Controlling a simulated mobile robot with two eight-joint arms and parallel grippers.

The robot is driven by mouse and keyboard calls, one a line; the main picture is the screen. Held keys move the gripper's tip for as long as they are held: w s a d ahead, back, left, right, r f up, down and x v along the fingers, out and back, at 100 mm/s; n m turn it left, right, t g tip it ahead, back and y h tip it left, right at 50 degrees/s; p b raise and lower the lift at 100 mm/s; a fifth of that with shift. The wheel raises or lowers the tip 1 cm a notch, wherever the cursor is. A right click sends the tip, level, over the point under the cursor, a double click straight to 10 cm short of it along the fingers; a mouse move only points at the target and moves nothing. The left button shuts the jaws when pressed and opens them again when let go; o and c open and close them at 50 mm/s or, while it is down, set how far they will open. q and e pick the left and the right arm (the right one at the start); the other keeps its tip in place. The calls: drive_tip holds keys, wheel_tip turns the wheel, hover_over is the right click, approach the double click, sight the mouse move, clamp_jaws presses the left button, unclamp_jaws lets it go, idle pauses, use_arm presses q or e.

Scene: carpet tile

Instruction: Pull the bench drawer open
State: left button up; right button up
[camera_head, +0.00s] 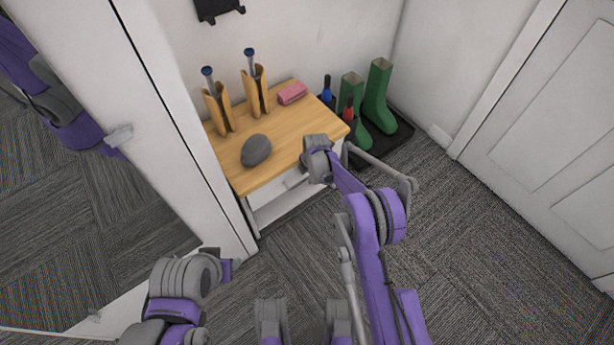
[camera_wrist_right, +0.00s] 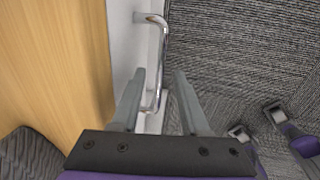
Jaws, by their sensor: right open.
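The bench (camera_head: 240,180) has a light wooden top and a white drawer (camera_head: 268,197) below its front edge. The drawer looks shut. Its chrome bar handle (camera_wrist_right: 162,50) shows in the right wrist view, running up and down the picture. My right gripper (camera_wrist_right: 160,75) is open at the drawer front, with the handle between its two fingers in the picture; touch cannot be told. In the head view my right gripper (camera_head: 312,178) partly hides the drawer front and handle. My left arm's end (camera_head: 222,268) is low at the left, its fingers not clear.
Green boots (camera_head: 378,98) stand on a black tray (camera_head: 398,134) at right. A mirror panel (camera_head: 110,200) is left. Carpet before the bench is clear.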

drive_tip(key=shift+w+a+f, duration=0.1)
drive_tip(key=shift+f, duration=0.45)
clamp_jaws()
idle(1.1)
